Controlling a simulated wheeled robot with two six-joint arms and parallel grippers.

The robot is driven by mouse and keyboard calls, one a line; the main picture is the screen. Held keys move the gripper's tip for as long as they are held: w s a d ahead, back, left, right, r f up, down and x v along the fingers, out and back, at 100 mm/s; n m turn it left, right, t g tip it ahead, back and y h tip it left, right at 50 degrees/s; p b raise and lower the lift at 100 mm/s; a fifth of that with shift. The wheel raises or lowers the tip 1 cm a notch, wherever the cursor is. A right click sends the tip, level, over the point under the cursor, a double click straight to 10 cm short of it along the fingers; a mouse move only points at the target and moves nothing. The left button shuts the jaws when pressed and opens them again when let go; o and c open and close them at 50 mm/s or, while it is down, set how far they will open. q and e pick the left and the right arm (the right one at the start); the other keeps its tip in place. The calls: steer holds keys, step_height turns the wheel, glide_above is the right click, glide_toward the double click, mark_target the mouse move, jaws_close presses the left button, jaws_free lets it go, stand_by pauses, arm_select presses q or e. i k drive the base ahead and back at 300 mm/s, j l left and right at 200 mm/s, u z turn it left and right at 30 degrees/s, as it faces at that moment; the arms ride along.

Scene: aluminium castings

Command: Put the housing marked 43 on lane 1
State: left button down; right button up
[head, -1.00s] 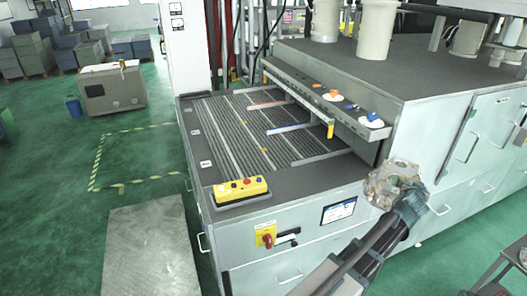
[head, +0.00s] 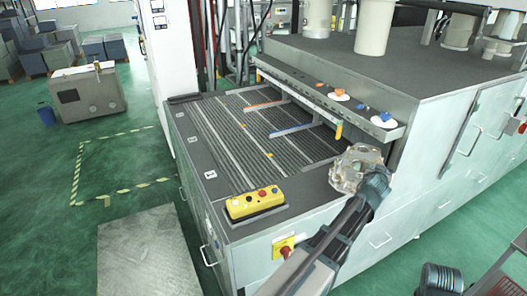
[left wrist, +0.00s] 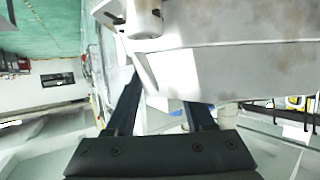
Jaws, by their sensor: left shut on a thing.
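A light grey metal housing with brownish patches (head: 355,168) is held at the end of my left arm in the head view, in front of the machine's right side. My left gripper (head: 374,182) is shut on it. In the left wrist view the housing (left wrist: 235,65) fills the upper right, at the tips of the two dark fingers (left wrist: 163,110). No number is readable on it. The lane bed (head: 235,140) lies left of the housing, with dark ribbed lanes split by pale rails. Small white lane plates (head: 210,174) stand along its left border; their numbers are unreadable.
A yellow button box (head: 255,203) sits on the bed's near border. A shelf with orange, white and blue parts (head: 335,97) overhangs the bed's right side. The visible lanes look empty.

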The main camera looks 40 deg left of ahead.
mark_target(278, 155)
steer(key=k+j, duration=0.1)
steer(key=j, duration=1.45)
steer(key=u, duration=0.05)
